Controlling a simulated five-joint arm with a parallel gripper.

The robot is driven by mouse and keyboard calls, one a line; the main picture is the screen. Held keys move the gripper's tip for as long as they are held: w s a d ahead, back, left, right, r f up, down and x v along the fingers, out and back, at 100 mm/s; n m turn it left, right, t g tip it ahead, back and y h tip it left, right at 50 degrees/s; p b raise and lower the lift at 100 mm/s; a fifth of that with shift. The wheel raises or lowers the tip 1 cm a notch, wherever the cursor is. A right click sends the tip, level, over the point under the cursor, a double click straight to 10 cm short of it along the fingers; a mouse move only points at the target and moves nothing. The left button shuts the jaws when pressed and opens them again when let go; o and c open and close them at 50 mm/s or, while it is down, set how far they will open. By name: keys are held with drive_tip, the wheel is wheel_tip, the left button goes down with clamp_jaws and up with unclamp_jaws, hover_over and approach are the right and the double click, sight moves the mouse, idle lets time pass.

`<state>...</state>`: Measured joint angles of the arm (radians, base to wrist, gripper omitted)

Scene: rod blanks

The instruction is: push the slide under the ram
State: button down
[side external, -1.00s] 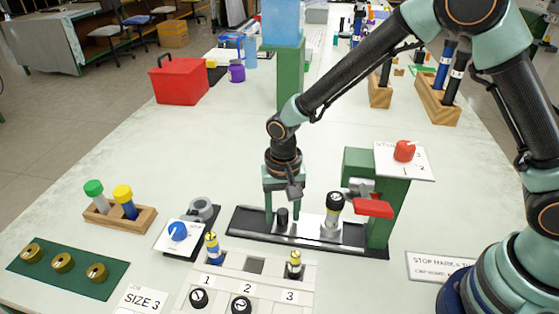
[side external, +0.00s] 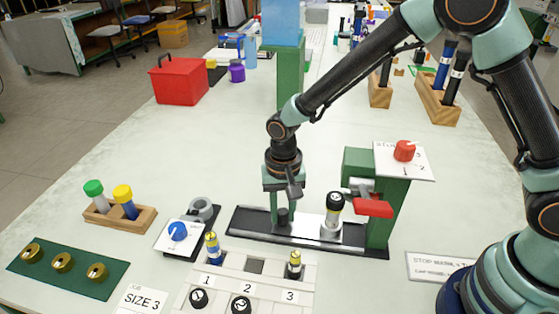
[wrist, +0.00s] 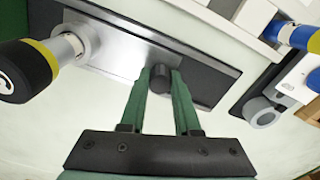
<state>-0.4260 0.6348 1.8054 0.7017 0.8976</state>
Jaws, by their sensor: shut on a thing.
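The slide (side external: 308,231) is a bright metal plate on a long black base (side external: 250,221). A black knob (side external: 283,217) stands at its left end, and it also shows in the wrist view (wrist: 160,78). My gripper (side external: 283,213) points down and is shut on this knob. In the wrist view, its green fingers (wrist: 161,84) stand on both sides of the knob. A metal rod with a black cap (side external: 334,207) stands upright on the slide's right part, left of the ram (side external: 360,186) on the green press. The rod shows at the left of the wrist view (wrist: 40,65).
A red handle (side external: 374,208) sticks out of the press front. A white panel with a red dial (side external: 404,151) is on top. A numbered rack (side external: 245,285) lies in front, and a blue-knobbed fixture (side external: 178,232) is at left.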

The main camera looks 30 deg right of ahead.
sight(300, 226)
idle(0.7)
drive_tip(key=shift+s+d, duration=1.35)
drive_tip(key=shift+d, duration=0.05)
drive_tip(key=c, duration=0.6)
unclamp_jaws()
drive_tip(key=shift+r, duration=0.3)
wheel_tip(300, 226, up, 12)
drive_tip(key=shift+f, duration=0.25)
